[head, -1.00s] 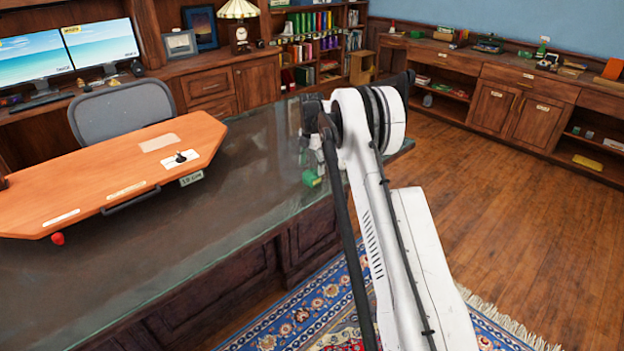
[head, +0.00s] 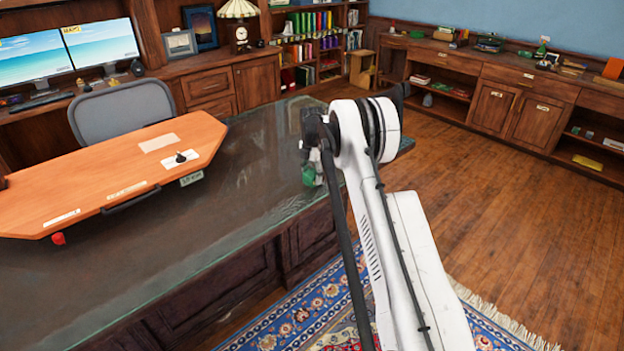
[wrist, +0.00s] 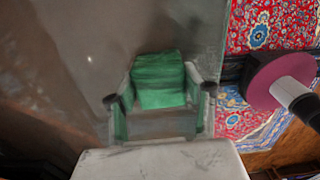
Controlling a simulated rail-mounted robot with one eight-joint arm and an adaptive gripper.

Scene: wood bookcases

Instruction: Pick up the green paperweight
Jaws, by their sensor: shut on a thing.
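The green paperweight (head: 308,175) shows at the right end of the dark desk top, just left of my arm. In the wrist view the paperweight (wrist: 160,80) is a green block between the two fingers of my gripper (wrist: 160,98). The gripper is shut on it, with a finger against each side. The head view shows only part of the gripper (head: 316,167); my arm hides the rest. I cannot tell clearly how far the paperweight is above the desk.
The dark glossy desk (head: 240,190) is mostly clear near the gripper. An orange board (head: 110,180) with a small dark piece stands to its left, before a grey chair (head: 122,108). A patterned rug (head: 310,310) lies below the desk's front edge. Cabinets (head: 510,110) line the right wall.

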